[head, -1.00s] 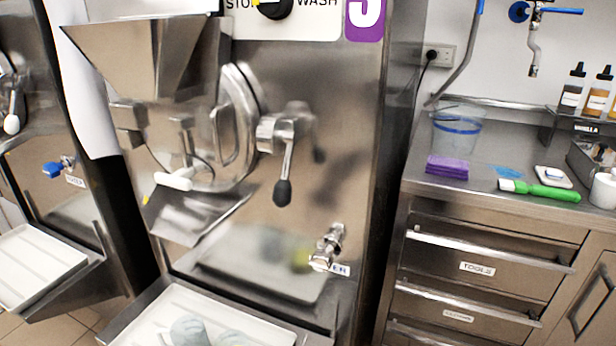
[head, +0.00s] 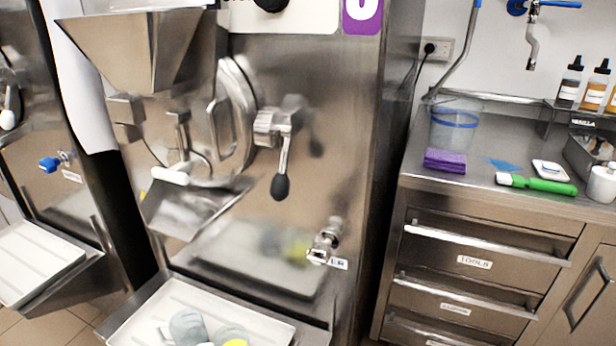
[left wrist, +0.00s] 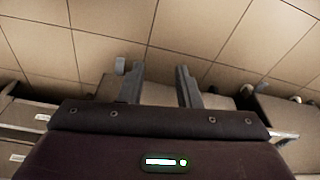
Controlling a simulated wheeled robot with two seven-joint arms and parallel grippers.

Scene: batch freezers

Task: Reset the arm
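My left gripper shows in the left wrist view (left wrist: 160,85). Its two fingers are spread apart with nothing between them, above the tiled floor. Neither gripper shows in the head view, and my right gripper is in no view. The head view faces a steel batch freezer (head: 335,130) with a hopper (head: 140,50), a black-knobbed lever (head: 281,170), a white-handled spout gate (head: 171,175) and a tap (head: 323,245).
A white tray (head: 150,318) holding grey-blue and yellow items sits below the freezer. The counter at right carries a clear bucket (head: 455,122), purple cloths (head: 445,160) and a green brush (head: 550,186). Another freezer (head: 50,130) stands at left. Drawers (head: 488,238) are closed.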

